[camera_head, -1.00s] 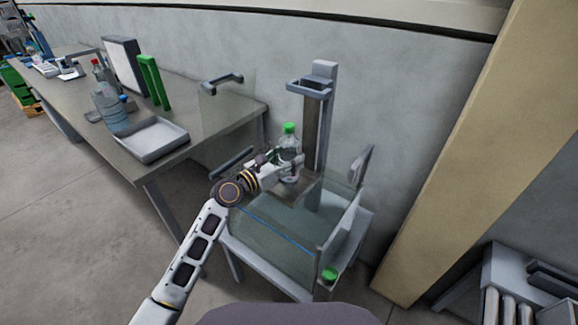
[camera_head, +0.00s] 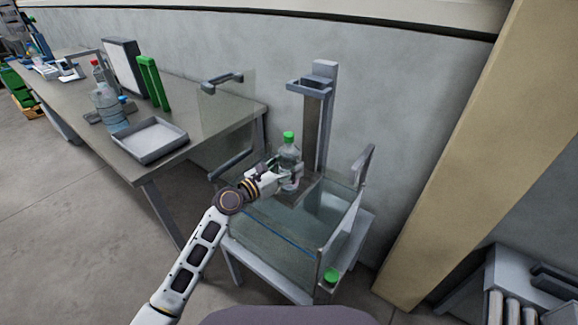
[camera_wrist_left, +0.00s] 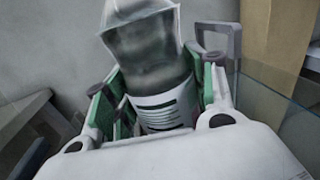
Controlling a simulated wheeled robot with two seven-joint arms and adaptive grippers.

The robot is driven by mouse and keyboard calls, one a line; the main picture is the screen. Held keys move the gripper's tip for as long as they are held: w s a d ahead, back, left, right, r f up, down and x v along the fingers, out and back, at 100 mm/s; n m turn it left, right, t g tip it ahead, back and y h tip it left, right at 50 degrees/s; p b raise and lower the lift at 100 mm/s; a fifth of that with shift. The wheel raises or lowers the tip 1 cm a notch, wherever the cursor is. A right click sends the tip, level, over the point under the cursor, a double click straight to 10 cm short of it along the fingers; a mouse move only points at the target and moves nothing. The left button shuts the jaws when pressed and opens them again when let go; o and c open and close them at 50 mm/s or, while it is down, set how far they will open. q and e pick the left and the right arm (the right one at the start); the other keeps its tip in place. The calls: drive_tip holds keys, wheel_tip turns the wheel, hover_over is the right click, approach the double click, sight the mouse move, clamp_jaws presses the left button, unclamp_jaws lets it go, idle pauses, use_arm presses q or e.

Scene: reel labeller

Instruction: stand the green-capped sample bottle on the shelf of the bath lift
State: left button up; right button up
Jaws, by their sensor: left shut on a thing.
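The green-capped sample bottle (camera_head: 289,154) is clear, stands upright and carries a pale label. My left gripper (camera_head: 288,179) is shut around its lower part. In the left wrist view the bottle (camera_wrist_left: 150,62) sits between the green-padded fingers (camera_wrist_left: 155,105). The bath lift (camera_head: 322,120) is a grey upright post with a bracket at its top, at the back of a glass tank. Its shelf (camera_head: 308,190) is a dark plate by the post's foot, partly hidden by my gripper. The bottle is over the shelf's area; I cannot tell whether its base touches. My right gripper is out of view.
The glass-walled tank (camera_head: 275,232) stands on a pale stand, with grey handles at its sides and a green knob (camera_head: 331,275) at the front corner. A long table (camera_head: 190,95) at left holds a grey tray (camera_head: 150,140), bottles and a green frame. A beige pillar (camera_head: 470,150) is at right.

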use_arm(q)
drive_tip(key=o, duration=1.4)
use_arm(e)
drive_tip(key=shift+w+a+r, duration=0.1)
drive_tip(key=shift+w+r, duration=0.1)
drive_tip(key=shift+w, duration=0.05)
use_arm(q)
drive_tip(key=shift+r, duration=0.1)
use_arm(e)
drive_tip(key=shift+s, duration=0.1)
use_arm(q)
drive_tip(key=shift+s+a, duration=0.25)
drive_tip(key=shift+a, duration=0.05)
drive_tip(key=v, duration=1.1)
drive_tip(key=shift+p, duration=0.3)
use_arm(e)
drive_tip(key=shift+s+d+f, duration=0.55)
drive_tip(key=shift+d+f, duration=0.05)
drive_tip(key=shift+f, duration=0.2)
use_arm(q)
drive_tip(key=shift+s, duration=0.1)
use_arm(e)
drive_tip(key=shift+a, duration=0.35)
